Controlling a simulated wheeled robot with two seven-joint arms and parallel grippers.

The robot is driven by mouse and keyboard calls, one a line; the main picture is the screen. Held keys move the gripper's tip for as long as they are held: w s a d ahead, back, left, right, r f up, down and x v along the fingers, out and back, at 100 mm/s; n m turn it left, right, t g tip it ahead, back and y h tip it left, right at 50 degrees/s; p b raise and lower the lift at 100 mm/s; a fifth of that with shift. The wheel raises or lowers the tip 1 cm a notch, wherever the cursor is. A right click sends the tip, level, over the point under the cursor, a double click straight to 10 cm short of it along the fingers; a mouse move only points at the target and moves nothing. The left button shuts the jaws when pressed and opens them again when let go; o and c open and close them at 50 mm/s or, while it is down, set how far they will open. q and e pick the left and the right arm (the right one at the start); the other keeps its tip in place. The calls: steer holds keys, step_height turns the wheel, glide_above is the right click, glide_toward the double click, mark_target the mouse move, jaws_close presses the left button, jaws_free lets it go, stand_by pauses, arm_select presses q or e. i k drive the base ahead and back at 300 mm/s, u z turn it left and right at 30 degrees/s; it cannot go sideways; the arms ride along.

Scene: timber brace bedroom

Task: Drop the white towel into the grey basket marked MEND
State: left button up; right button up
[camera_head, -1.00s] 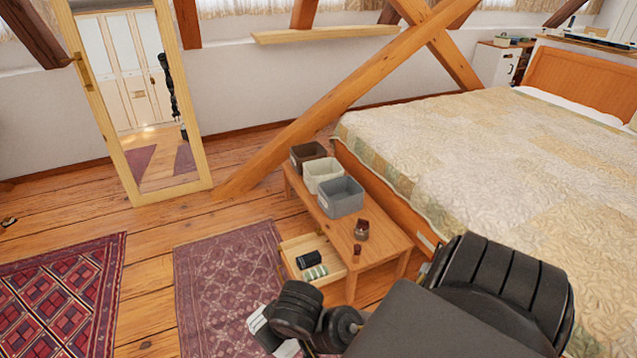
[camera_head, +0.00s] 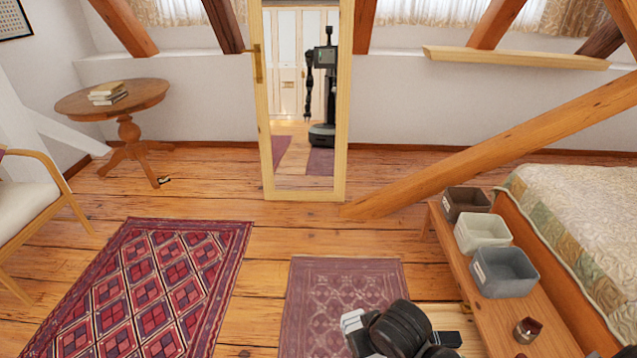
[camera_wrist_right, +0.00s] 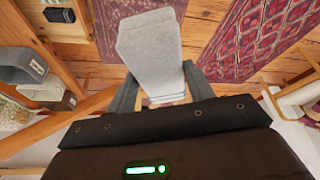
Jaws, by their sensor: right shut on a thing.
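The white towel (camera_wrist_right: 150,45) is folded, looks pale grey, and sits between the fingers of my right gripper (camera_wrist_right: 160,88) in the right wrist view. In the head view a small white part of the towel (camera_head: 352,322) shows beside my dark right wrist at the bottom. The grey basket (camera_head: 505,272) stands on the wooden bench at the right, nearest of three baskets; its label is too small to read. A grey basket (camera_wrist_right: 28,65) also shows at the left of the right wrist view. The towel is well apart from it. My left gripper is not in view.
A cream basket (camera_head: 482,232) and a brown basket (camera_head: 465,203) stand behind the grey one on the bench (camera_head: 472,295). The bed (camera_head: 585,215) borders the bench. A slanted timber brace (camera_head: 510,145) rises behind. Rug-covered floor is clear.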

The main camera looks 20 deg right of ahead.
mark_target(502, 272)
steer(key=z, duration=0.2)
steer(key=i, duration=2)
steer(key=z, duration=0.8)
steer(key=i, duration=1.4)
steer(key=z, duration=2)
steer(key=i, duration=0.85)
steer(key=z, duration=0.65)
